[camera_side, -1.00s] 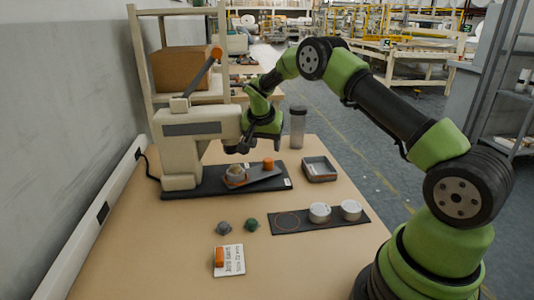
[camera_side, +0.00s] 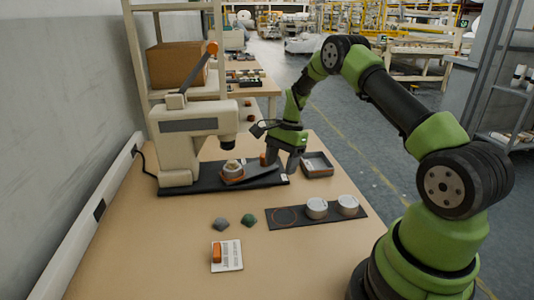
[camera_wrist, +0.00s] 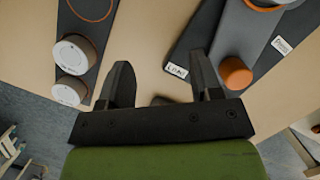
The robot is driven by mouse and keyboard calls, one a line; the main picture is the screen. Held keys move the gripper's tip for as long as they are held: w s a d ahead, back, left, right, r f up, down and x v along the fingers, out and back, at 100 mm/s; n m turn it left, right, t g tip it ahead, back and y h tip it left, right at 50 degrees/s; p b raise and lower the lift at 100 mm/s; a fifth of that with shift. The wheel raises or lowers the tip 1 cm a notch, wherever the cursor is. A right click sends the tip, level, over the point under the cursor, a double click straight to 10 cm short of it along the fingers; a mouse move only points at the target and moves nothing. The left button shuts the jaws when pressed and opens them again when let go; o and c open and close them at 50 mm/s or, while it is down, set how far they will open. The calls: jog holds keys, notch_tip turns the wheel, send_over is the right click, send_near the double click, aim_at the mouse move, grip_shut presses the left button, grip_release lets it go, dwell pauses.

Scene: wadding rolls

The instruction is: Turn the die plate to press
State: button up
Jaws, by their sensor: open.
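The die plate (camera_side: 258,172) is a grey swinging bar on the black press base (camera_side: 175,191). An upright orange knob (camera_side: 263,159) stands at its outer end. A round pale piece (camera_side: 233,167) sits in an orange ring at its other end, close to the press head (camera_side: 227,143). In the wrist view the knob (camera_wrist: 236,74) lies between the LOAD label (camera_wrist: 177,70) and the PRESS label (camera_wrist: 282,45). My gripper (camera_side: 281,164) is open and empty, just right of the knob. In the wrist view (camera_wrist: 160,65) the knob is outside the jaws, beyond the right finger.
A grey tray (camera_side: 317,165) stands right of the base. A black strip (camera_side: 290,219) holds two white-topped rolls (camera_side: 316,208) and an empty orange ring. Two small dark lumps (camera_side: 249,220) and a card (camera_side: 228,256) with an orange block lie in front.

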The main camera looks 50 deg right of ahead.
jog(key=m+y, duration=0.1)
jog(key=s+f+m+t+y, duration=0.1)
jog(key=shift+m, duration=0.3)
jog(key=m+t+y, duration=0.1)
jog(key=m+t, duration=0.1)
jog(key=shift+d+t+y, duration=0.3)
jog(key=shift+d+y, duration=0.05)
jog(key=shift+y, duration=0.05)
jog(key=d+m+t, duration=0.2)
jog(key=d+r+m+t+h, duration=0.1)
jog(key=d+m+t, duration=0.4)
jog(key=t, duration=0.1)
jog(key=shift+w+d+r+m+h, duration=0.15)
jog(key=shift+r+m+h, duration=0.2)
jog(key=shift+m+h, duration=0.05)
jog(key=shift+w+f, duration=0.1)
jog(key=shift+w, duration=0.1)
send_near(248, 166)
jog(key=w, duration=0.2)
jog(key=w+f, duration=0.1)
jog(key=w, duration=0.1)
jog(key=shift+d, duration=0.2)
